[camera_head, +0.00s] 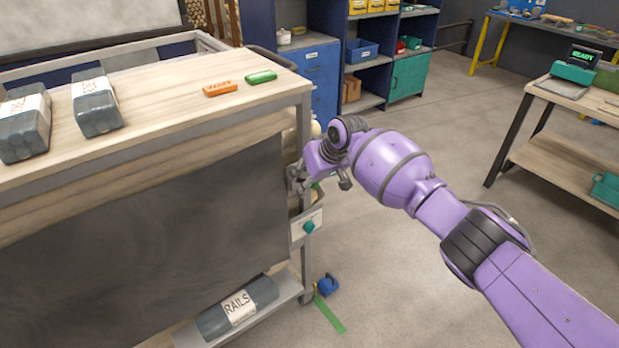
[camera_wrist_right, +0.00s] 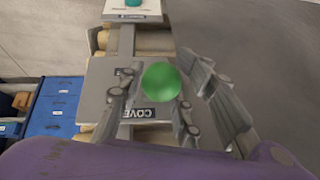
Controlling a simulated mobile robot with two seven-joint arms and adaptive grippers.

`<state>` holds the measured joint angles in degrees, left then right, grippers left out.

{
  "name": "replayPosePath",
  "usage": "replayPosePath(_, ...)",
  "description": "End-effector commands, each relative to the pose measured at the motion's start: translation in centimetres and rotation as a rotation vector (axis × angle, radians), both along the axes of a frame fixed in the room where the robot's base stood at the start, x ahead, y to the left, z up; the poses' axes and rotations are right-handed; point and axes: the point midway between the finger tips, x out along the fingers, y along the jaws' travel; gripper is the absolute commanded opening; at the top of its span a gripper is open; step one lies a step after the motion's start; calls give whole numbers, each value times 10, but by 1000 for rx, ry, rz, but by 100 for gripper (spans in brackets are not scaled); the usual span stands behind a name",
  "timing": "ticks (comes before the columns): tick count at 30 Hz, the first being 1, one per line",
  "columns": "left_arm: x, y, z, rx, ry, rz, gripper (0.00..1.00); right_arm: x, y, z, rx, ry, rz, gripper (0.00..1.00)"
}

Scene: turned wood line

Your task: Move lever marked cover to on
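The lever marked cover shows its round green knob (camera_wrist_right: 161,82) in the right wrist view, in front of a grey plate with an upside-down COVER label (camera_wrist_right: 153,112). The lever's shaft and its setting are hidden behind the knob. My right gripper (camera_head: 297,178) is at the right end of the wooden-topped cart (camera_head: 160,120). In the wrist view its fingers stand apart on both sides of the knob, with a small gap visible, so it looks open. I cannot tell whether either finger touches the knob. My left gripper is in neither view.
A second plate with a teal knob (camera_head: 308,227) sits lower on the cart end. Dark bundles (camera_head: 97,103), an orange block (camera_head: 220,88) and a green block (camera_head: 261,77) lie on top. A blue item (camera_head: 328,285) is on the floor. The floor to the right is clear.

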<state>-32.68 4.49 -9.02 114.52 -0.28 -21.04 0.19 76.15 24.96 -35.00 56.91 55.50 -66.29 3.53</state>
Motion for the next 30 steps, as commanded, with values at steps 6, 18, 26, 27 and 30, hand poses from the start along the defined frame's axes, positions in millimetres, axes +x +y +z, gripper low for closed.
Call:
replayPosePath(6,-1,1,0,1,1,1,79,-10,-12,27,-1,-4,0,32)
replayPosePath(18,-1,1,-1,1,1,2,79,-36,-38,93,1,0,2,32)
replayPosePath(26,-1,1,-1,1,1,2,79,-40,-42,102,-1,2,2,32)
replayPosePath(27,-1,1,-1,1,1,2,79,-40,-42,102,-1,2,2,32)
replayPosePath(30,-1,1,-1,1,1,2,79,-40,-42,102,-1,2,2,32)
